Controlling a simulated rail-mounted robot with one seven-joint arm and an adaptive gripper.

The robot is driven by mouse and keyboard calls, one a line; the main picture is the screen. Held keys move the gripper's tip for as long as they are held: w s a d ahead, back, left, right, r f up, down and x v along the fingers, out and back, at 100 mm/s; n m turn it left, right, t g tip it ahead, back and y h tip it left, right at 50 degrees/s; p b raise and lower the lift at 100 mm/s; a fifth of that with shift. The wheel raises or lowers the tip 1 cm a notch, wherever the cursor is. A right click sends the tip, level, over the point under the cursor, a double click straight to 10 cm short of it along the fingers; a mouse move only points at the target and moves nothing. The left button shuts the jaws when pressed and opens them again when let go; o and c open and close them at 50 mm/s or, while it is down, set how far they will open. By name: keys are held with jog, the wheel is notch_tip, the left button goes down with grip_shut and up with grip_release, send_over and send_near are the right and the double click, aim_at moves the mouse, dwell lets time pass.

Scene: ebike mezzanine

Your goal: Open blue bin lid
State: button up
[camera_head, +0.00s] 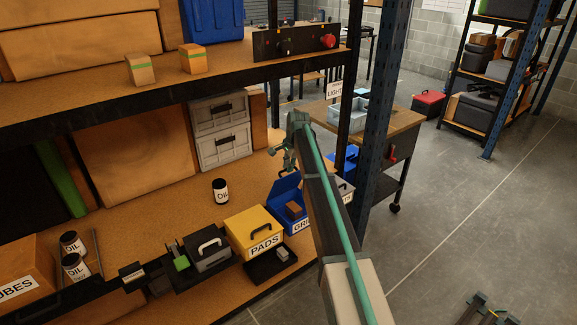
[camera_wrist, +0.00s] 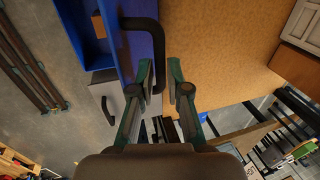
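The blue bin (camera_head: 299,222), its label partly showing "GRI", stands on the shelf right of the yellow PADS bin. Its lid (camera_head: 284,187) is raised and tilted back, and a brown block (camera_head: 294,209) shows inside. In the wrist view the blue lid (camera_wrist: 138,66) carries a black handle (camera_wrist: 157,50). My gripper (camera_head: 287,165) is just above and behind the lid in the head view. In the wrist view my gripper (camera_wrist: 161,66) has its fingers apart, with the handle bar appearing between them, nearer the left finger. Contact cannot be told.
An oil bottle (camera_head: 220,190) stands behind. A blue rack post (camera_head: 371,140) rises right of my arm. The shelf behind the bins has bare room.

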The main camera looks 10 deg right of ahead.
grip_shut()
jog(key=shift+w+a+r, duration=0.1)
jog(key=shift+w, duration=0.1)
jog(key=shift+g+h, duration=0.3)
jog(key=shift+g, duration=0.3)
jog(key=w+a, duration=0.1)
jog(key=w, duration=0.2)
jog(key=w+a, duration=0.1)
jog(key=w, duration=0.1)
jog(key=shift+w+a, duration=0.2)
jog(key=shift+a, duration=0.1)
jog(key=shift+c, duration=0.5)
grip_release()
jog(key=shift+w+a, duration=0.15)
jog(key=o, duration=0.4)
jog(key=shift+s, duration=0.2)
jog(key=shift+c, duration=0.2)
jog(key=shift+r, duration=0.1)
